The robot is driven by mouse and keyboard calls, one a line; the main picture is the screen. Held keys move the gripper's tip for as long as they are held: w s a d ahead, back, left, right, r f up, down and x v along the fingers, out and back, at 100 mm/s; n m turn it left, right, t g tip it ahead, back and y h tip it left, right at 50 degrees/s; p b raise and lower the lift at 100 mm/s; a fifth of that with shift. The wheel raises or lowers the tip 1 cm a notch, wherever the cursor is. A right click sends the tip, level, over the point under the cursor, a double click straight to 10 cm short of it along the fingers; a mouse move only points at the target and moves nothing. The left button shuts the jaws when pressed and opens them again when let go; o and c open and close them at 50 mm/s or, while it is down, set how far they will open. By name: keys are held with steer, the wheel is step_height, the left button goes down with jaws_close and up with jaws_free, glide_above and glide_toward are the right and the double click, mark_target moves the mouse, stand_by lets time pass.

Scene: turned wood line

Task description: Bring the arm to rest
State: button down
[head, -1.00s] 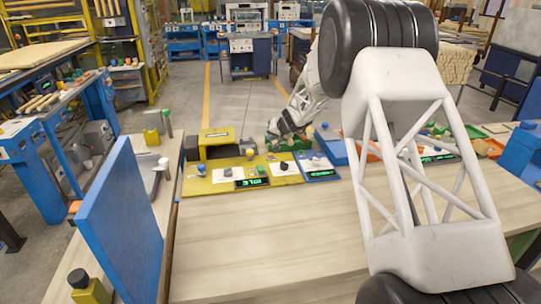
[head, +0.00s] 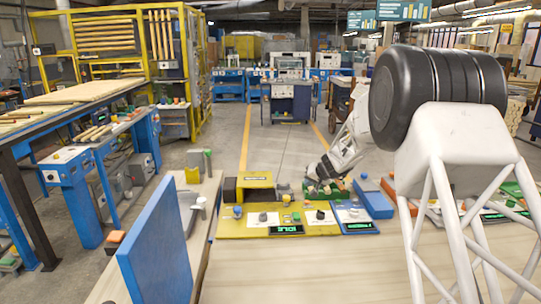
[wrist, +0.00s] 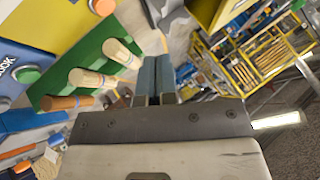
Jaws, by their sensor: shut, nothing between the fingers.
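My gripper (wrist: 156,80) is shut in the wrist view, its two blue-grey fingers side by side with nothing between them. In the head view my gripper (head: 314,174) is small and dark, at the back of the bench near a green tray (head: 328,189). The wrist view shows the green tray (wrist: 84,60) with light wooden turned pieces (wrist: 92,78), to the left of the fingers. I cannot tell the exact gap between fingers and tray. My white lattice arm link fills the right of the head view and hides part of the bench.
A yellow control panel (head: 232,225) with an IDLE display and a blue panel (head: 357,227) stand on the wooden bench (head: 310,270). A blue upright board (head: 155,240) rises at the left. The bench's front is clear. A blue box (head: 373,200) stands right of the tray.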

steer(key=s+a+r+n+g, duration=0.15)
steer(key=s+r, duration=0.35)
steer(key=s, duration=0.6)
steer(key=s+a+r+g+h, duration=0.1)
steer(key=s+a+r, duration=0.1)
steer(key=s+r, duration=0.6)
steer(key=s+a+r+g, duration=0.1)
steer(key=s+r, duration=0.2)
steer(key=s, duration=1)
steer(key=s+d+f+h, duration=0.1)
steer(key=s+h, duration=0.1)
steer(key=s, duration=1.4)
steer(key=s+d+g+h, duration=0.1)
steer(key=s+h, duration=0.1)
steer(key=s, duration=1.5)
steer(key=shift+s+d+f+h, duration=0.2)
steer(key=shift+d+f+h, duration=0.1)
steer(key=shift+f, duration=0.1)
steer(key=c, duration=1.8)
jaws_free()
